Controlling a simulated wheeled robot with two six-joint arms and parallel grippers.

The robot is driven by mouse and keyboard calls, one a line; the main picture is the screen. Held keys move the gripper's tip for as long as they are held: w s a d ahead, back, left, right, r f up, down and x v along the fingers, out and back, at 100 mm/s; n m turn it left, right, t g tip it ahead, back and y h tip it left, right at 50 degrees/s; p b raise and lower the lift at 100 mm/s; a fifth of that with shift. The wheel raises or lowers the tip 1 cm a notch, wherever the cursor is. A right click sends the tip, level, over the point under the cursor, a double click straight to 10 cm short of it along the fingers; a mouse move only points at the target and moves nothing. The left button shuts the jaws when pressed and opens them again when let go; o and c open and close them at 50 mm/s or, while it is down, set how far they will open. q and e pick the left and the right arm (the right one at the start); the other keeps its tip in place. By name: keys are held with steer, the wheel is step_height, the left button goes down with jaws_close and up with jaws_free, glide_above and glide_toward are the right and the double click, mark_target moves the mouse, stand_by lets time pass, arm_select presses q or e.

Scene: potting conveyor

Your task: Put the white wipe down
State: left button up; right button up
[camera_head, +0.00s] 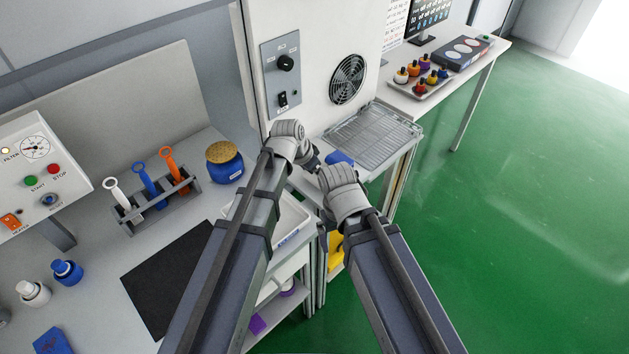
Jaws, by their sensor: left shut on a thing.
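My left gripper (311,158) is in front of the white cabinet, beside a small blue thing (340,159) and close to the wire rack. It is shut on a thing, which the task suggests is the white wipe. The wipe itself I cannot make out, as my wrist and fingers cover that spot. My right gripper (326,218) points down near the right side of the white tray. Its fingers are mostly hidden by its wrist, so I cannot tell whether it is open or shut.
A white tray (291,238) lies under my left forearm. On the left bench are a blue jar (225,163), a tool holder (160,207) and a black mat (170,280). Green floor is free at right.

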arm_select(q)
steer(key=shift+f, duration=0.25)
arm_select(e)
steer(key=shift+f, duration=0.2)
arm_select(q)
steer(key=shift+f, duration=0.2)
steer(key=o, duration=0.8)
steer(key=shift+o, duration=0.2)
arm_select(e)
steer(key=shift+f, duration=0.15)
arm_select(q)
steer(key=shift+r, duration=0.15)
steer(key=shift+p+v, duration=0.85)
steer(key=shift+p, duration=0.05)
steer(key=p+v, duration=0.9)
steer(key=v, duration=0.1)
steer(key=shift+r+p, duration=0.25)
steer(key=shift+p, duration=0.05)
arm_select(e)
step_height(320, 180, up, 11)
steer(key=shift+r, duration=0.2)
